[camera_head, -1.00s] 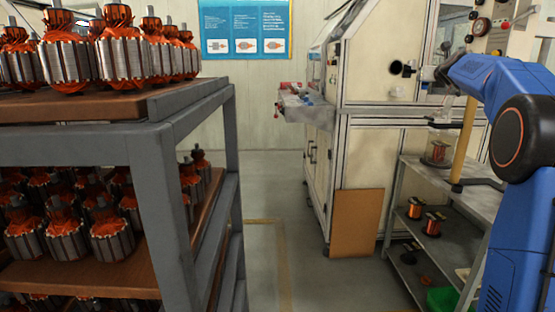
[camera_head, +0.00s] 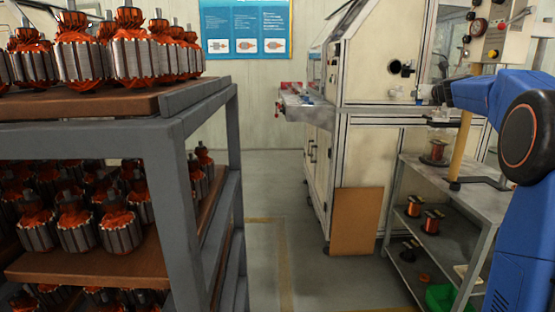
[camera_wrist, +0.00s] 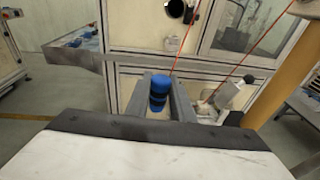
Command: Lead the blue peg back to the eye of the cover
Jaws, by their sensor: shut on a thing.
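In the wrist view my gripper (camera_wrist: 160,103) is shut on the blue peg (camera_wrist: 159,90), a short blue cylinder with dark bands standing between the two grey fingers. A thin red wire rises from near the peg toward the top of the wrist view. The cover is the cream machine panel (camera_head: 384,42); its eye, a dark round hole (camera_head: 396,67), also shows in the wrist view (camera_wrist: 176,8), above and slightly right of the peg. The peg is apart from the eye. In the head view the gripper is small and the peg is not clear.
A grey rack (camera_head: 165,150) with several armatures fills the left. A metal shelf (camera_head: 440,180) with copper spools stands at right, with an amber post (camera_head: 461,145) near my arm. A brown board (camera_head: 356,221) leans on the machine. The floor between rack and machine is clear.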

